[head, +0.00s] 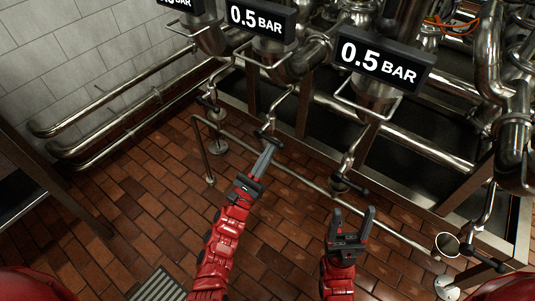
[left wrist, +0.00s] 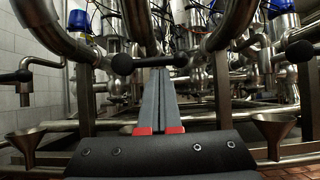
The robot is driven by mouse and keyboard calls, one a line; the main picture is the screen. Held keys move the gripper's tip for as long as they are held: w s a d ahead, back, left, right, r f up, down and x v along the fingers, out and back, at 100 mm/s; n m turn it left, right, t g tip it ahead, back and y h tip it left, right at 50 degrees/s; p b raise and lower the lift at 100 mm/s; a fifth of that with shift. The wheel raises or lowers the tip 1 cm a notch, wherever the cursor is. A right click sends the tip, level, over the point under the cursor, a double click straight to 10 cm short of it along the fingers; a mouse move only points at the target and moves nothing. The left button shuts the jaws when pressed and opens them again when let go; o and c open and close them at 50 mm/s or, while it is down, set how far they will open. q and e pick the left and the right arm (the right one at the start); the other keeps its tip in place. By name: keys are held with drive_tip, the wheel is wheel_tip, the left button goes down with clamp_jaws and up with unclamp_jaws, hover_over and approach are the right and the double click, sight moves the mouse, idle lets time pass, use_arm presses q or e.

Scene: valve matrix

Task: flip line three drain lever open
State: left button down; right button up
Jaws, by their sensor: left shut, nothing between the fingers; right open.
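Several drain levers with black grips hang below the pipe lines. One black-gripped lever (head: 268,138) is at the tips of my left gripper (head: 270,148); its grip (left wrist: 122,64) lies crosswise at the fingertips in the left wrist view. My left gripper (left wrist: 160,74) is shut with nothing between its fingers; I cannot tell if it touches the lever. Another lever (head: 347,184) is to the right, above my right gripper (head: 355,212), which is open and empty. Further levers are at the left (head: 207,101) and far right (head: 484,259). No line numbers are visible.
Black "0.5 BAR" displays (head: 385,65) stand above the lines. A low metal rail (head: 300,180) runs beneath the levers. In the left wrist view, metal funnels stand at left (left wrist: 25,138) and right (left wrist: 272,126). The brick floor (head: 130,205) is open at left.

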use_arm(q)
drive_tip(key=n+t+y+b, duration=0.1)
drive_tip(key=n+y, duration=0.1)
drive_tip(key=n, duration=0.1)
drive_tip(key=shift+s+d+r, duration=0.1)
